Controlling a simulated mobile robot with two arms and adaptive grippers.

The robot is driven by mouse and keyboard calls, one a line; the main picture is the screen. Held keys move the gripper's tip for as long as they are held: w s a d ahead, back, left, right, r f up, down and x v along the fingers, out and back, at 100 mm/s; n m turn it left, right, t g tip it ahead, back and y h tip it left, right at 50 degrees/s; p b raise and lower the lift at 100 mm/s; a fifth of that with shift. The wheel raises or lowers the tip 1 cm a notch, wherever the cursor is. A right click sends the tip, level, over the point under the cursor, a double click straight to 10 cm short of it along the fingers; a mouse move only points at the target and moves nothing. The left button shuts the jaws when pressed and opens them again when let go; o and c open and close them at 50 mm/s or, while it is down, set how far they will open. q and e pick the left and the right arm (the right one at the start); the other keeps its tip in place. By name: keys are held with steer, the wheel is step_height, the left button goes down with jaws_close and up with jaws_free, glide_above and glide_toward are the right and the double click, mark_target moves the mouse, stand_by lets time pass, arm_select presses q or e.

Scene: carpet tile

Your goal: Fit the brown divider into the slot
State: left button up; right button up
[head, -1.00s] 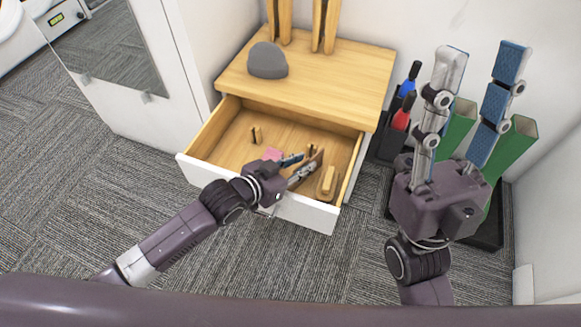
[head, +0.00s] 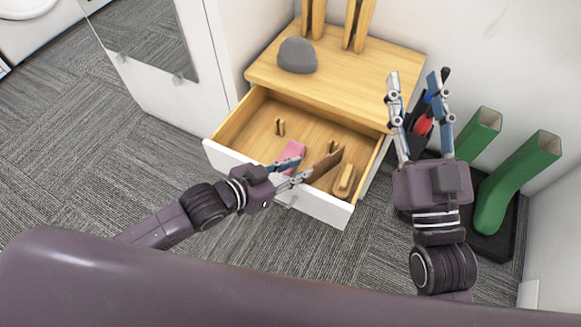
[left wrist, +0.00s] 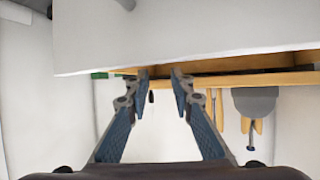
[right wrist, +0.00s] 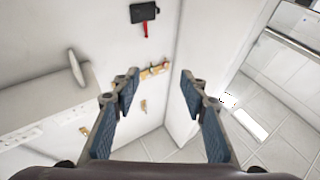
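The brown divider (head: 326,164) is a thin dark-brown board standing tilted inside the open drawer, at its front right. My left gripper (head: 305,167) reaches over the drawer front. Its fingers are apart, with the divider's near end close to the right finger's tip; I cannot tell whether they touch. In the left wrist view the left fingertips (left wrist: 160,78) have a gap between them and the divider cannot be made out. Small wooden slot posts stand on the drawer floor, at the left (head: 280,127) and right (head: 333,147). My right gripper (head: 418,85) is open, empty and raised right of the cabinet.
The open drawer (head: 262,172) has a white front. A pink item (head: 292,152) lies beside the left fingers, and a light wooden block (head: 344,180) lies at the drawer's right. A grey dome-shaped item (head: 297,56) rests on the cabinet top. Green boots (head: 515,180) stand at the right.

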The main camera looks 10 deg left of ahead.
arm_select(q)
steer(key=shift+v, duration=1.05)
step_height(320, 180, up, 7)
steer(key=d+t+h, duration=0.1)
steer(key=d+t, duration=0.1)
steer(key=d, duration=0.1)
steer(key=a+r+n+t+y, duration=0.2)
steer(key=a+r+t, duration=0.2)
steer(key=r, duration=0.5)
steer(key=w+a+r+n+t+y, duration=0.1)
steer(key=a+r+n+t+y, duration=0.1)
steer(key=r, duration=0.7)
steer(key=a+n+t, duration=0.1)
steer(key=a+t, duration=0.1)
steer(key=shift+w+a, duration=0.2)
steer(key=shift+a, duration=0.1)
arm_select(e)
steer(key=shift+g+h, duration=0.4)
steer(key=shift+g, duration=0.5)
steer(key=f, duration=0.2)
steer(key=w+f, duration=0.1)
steer(key=f, duration=0.1)
steer(key=shift+d, duration=0.1)
arm_select(q)
steer(key=shift+s, duration=0.1)
